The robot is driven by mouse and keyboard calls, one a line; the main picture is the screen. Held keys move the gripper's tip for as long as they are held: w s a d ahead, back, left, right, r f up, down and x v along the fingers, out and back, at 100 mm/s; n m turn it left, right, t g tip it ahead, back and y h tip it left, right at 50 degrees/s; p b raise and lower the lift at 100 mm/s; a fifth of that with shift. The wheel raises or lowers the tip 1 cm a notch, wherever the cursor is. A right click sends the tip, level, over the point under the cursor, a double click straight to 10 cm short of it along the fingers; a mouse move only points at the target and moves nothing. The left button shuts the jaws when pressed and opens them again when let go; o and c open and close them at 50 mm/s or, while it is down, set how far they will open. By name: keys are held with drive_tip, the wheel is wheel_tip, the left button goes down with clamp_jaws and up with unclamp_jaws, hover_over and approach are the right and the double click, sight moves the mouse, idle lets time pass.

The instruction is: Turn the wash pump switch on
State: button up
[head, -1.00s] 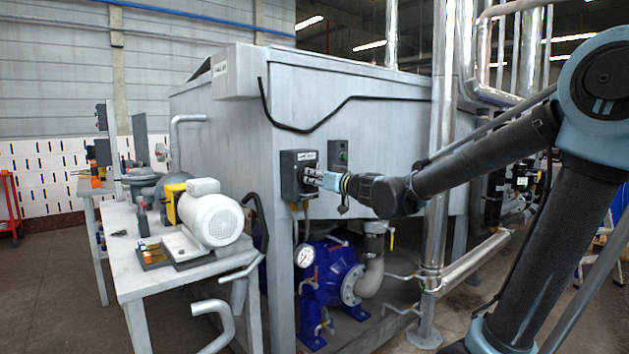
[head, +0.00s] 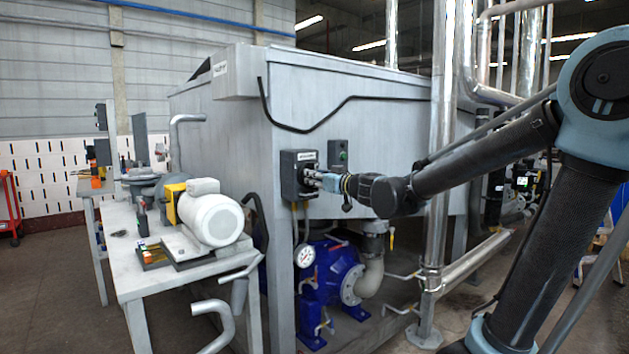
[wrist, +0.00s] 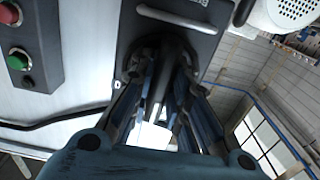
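The wash pump switch is a dark box (head: 291,187) on the grey front wall of the tank, with a pale label along its top. A dark round rotary switch handle sits on its face and also shows in the wrist view (wrist: 165,50), partly hidden by my fingers. My gripper (head: 313,179) is at the box's face, reaching in from the right. In the wrist view my blue-grey fingers (wrist: 165,78) lie close together on both sides of the handle and look shut on it. The exact finger contact is dark and hard to see.
A panel with green and red buttons (wrist: 18,60) is beside the switch box. A blue pump (head: 336,272) and a gauge (head: 304,256) sit below. A workbench (head: 122,268) with a white motor (head: 212,219) stands left. A vertical metal pipe (head: 441,130) rises near my forearm.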

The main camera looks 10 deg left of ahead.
drive_tip(key=shift+o, duration=1.3)
drive_tip(key=shift+w, duration=0.15)
drive_tip(key=v, duration=1.2)
drive_tip(key=shift+f, duration=0.1)
